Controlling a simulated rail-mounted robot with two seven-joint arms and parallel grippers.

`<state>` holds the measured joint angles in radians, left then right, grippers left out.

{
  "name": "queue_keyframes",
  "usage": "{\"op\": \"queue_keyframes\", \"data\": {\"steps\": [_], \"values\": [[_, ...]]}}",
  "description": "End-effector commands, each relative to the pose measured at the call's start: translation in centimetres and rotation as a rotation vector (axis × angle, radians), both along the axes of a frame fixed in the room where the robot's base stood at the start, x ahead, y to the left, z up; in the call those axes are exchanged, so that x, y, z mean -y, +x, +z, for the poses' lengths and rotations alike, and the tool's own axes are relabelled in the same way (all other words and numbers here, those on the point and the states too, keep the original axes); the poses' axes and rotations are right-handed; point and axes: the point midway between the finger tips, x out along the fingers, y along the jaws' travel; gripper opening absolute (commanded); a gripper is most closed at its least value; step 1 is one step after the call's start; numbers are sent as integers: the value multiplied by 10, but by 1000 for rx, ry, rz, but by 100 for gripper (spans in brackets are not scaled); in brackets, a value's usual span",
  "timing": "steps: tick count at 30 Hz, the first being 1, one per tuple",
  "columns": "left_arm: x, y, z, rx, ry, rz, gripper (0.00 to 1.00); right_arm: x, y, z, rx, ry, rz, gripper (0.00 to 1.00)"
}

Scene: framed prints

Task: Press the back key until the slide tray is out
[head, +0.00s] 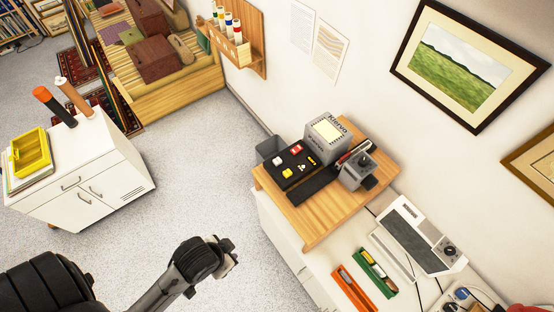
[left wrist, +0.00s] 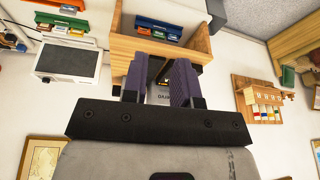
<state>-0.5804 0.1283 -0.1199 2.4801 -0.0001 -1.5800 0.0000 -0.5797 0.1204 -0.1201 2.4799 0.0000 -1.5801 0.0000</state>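A black key panel (head: 283,172) lies on a wooden board (head: 316,222) in the head view. It has white, yellow and red keys; I cannot tell which is the back key. A grey box with a pale lit screen (head: 327,130) stands behind it. A grey projector-like device (head: 352,176) stands to the right, with a dark slotted piece, possibly the slide tray, beside it. My left gripper (head: 230,258) is over the floor, apart from the board, its fingers unclear there.
A white device with a knob (head: 420,236) sits right of the board, with orange (head: 352,288) and green (head: 375,270) trays in front. A white cabinet (head: 85,165) stands left on open grey floor (head: 190,170). A wooden wall rack (head: 240,45) is at the back.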

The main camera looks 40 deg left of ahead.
Motion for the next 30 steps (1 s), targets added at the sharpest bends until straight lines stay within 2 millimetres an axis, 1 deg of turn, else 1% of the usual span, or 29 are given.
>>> {"op": "queue_keyframes", "data": {"steps": [1,8,18,30], "values": [[0,0,0,0,0,0,22,1,0,0,0,-2,1,43],[1,0,0,0,-3,2,0,2,0,0,0,-5,4,43],[4,0,0,0,-15,9,0,1,0,0,0,-2,1,43],[3,0,0,0,-9,6,0,-2,0,0,0,5,-4,43]]}}
